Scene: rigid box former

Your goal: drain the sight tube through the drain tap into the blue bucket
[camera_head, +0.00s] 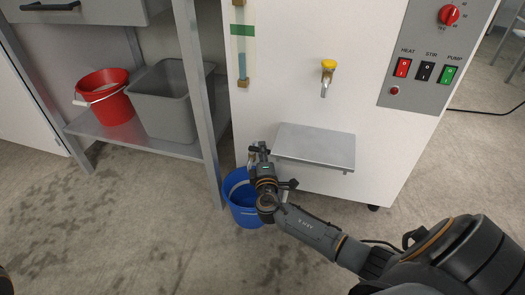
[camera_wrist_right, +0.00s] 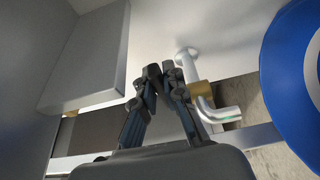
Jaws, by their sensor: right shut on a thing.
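The sight tube (camera_head: 242,58) runs vertically on the white machine's front, with a green band across it and a brass-coloured fitting at its lower end. Its liquid level is too small to tell. The blue bucket (camera_head: 240,208) stands on the floor below, partly hidden by my right arm; its rim shows in the right wrist view (camera_wrist_right: 285,75). The drain tap (camera_wrist_right: 204,95) is a metal pipe with a brass body and bent spout beside the bucket. My right gripper (camera_wrist_right: 162,70) is shut at the tap, its fingers hiding the handle. It also shows in the head view (camera_head: 258,150). My left gripper is out of view.
A metal shelf plate (camera_head: 315,145) juts out right of my right gripper. A yellow-handled tap (camera_head: 328,72) sits above it, and a switch panel (camera_head: 425,55) to the right. A rack (camera_head: 160,145) at left holds a red bucket (camera_head: 105,97) and grey bin (camera_head: 173,98). The front floor is open.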

